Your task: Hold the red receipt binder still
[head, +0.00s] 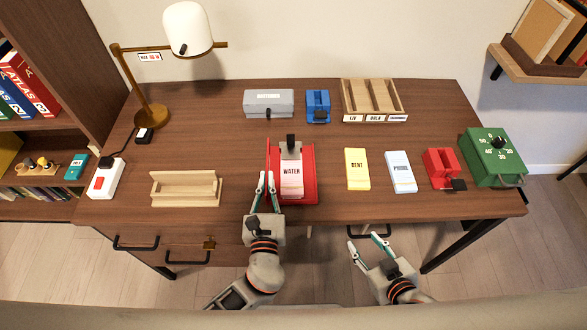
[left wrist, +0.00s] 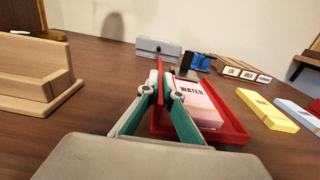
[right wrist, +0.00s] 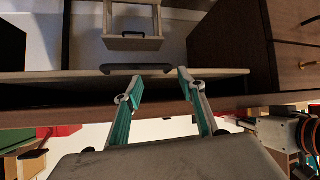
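The red receipt binder (head: 309,180) lies on the desk at centre, a red tray with a dark-topped clip (head: 290,148) at its back. A stack of slips marked WATER (head: 291,183) lies in it. It also shows in the left wrist view (left wrist: 232,132). My left gripper (head: 266,176) is at the binder's left wall, its fingertips close together with the thin wall between them; it also shows in the left wrist view (left wrist: 163,78). My right gripper (head: 366,240) is open and empty in front of the desk's front edge; its spread fingers show in the right wrist view (right wrist: 156,78).
A wooden holder (head: 185,190) stands left of the binder. Yellow RENT slips (head: 357,169), PHONE slips (head: 401,172), a red block-like device (head: 440,166) and a green box (head: 495,158) are to the right. A grey box (head: 268,103), blue device (head: 318,106) and wooden sorter (head: 374,100) stand behind.

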